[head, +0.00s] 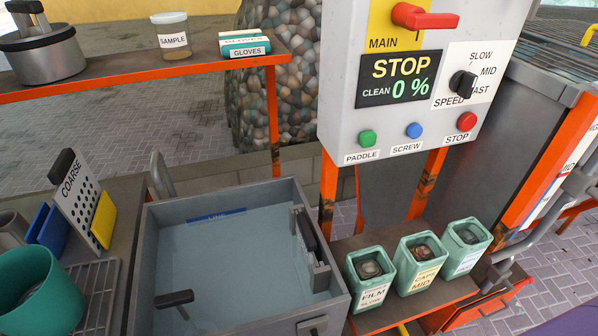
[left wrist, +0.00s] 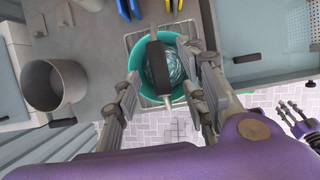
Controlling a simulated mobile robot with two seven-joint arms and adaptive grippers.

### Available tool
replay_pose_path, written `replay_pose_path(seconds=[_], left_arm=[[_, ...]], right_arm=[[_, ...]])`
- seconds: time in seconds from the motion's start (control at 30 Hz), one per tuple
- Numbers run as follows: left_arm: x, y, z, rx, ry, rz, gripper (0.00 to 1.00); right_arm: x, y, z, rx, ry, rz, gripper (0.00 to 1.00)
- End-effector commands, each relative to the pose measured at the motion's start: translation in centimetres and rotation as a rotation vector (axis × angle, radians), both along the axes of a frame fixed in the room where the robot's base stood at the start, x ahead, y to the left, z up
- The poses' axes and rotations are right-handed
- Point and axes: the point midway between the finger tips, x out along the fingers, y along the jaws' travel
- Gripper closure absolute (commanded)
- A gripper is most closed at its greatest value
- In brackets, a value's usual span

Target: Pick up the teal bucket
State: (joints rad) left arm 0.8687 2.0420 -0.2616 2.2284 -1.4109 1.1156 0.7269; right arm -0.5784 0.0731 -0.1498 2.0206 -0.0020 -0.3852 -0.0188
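In the left wrist view the bucket (left wrist: 178,36) sits on the rack at top centre. A dark grip with pale ends (left wrist: 158,68) crosses over its mouth, and something bluish and glassy shows inside. My left gripper (left wrist: 163,78) is open, its fingers on either side of the dark grip. Dark metal fingers at the right edge of the wrist view look like my right gripper (left wrist: 300,112), partly hidden.
A grey pot (left wrist: 54,85) stands left of the bucket. A water-filled sink (head: 225,265) lies to its right. The COARSE grater (head: 78,195), a yellow block (head: 103,220) and blue pieces (head: 47,230) stand behind it. Three green bins (head: 418,265) stand farther right.

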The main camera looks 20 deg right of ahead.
Motion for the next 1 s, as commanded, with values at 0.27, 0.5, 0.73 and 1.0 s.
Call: replay_pose_path(seconds=[0.27,0.5,0.73,1.0], left_arm=[[1.3,-0.1,-3.2,-0.004,0.001,-0.001,0.61],[1.5,0.0,-3.4,-0.001,-0.001,0.001,0.61],[1.5,0.0,-3.4,-0.002,-0.001,0.000,0.85],[1.5,0.0,-3.4,-0.002,-0.001,0.000,1.00]], right_arm=[[1.0,0.1,0.1,0.000,-0.023,0.005,0.65],[1.1,0.1,0.1,-0.001,-0.023,0.005,0.65],[1.1,0.1,0.0,-0.001,-0.022,0.005,0.65],[1.1,0.1,0.0,0.000,-0.021,0.004,0.65]])
